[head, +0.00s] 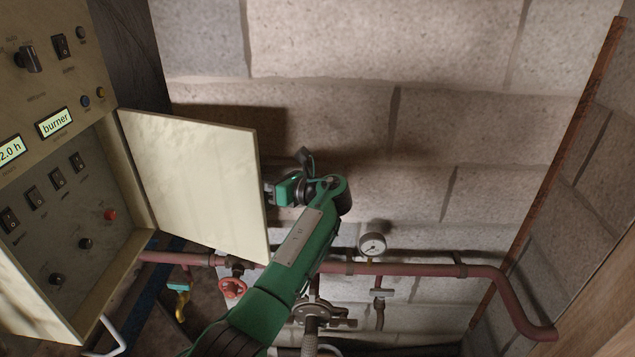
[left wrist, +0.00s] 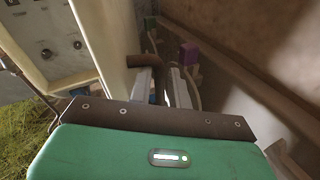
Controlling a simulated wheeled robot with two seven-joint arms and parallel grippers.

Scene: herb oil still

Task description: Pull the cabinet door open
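The cream cabinet door (head: 195,180) stands swung wide open on the right side of the control cabinet (head: 140,205). Its flat face is turned to the head camera, and I see no handle on that side. My left gripper (head: 277,190) is beyond the door's free edge, with its fingers partly hidden by the door. In the left wrist view the door (left wrist: 112,45) is left of the two fingers (left wrist: 162,85). The fingers are apart with a narrow dark gap between them. I see nothing clearly gripped. My right gripper is in neither view.
Switches and a "burner" display (head: 55,122) are on the cabinet front. A reddish pipe (head: 420,269) with a gauge (head: 372,245) and a red valve wheel (head: 232,288) runs low along the block wall. Bare wall (head: 420,130) lies right of the door.

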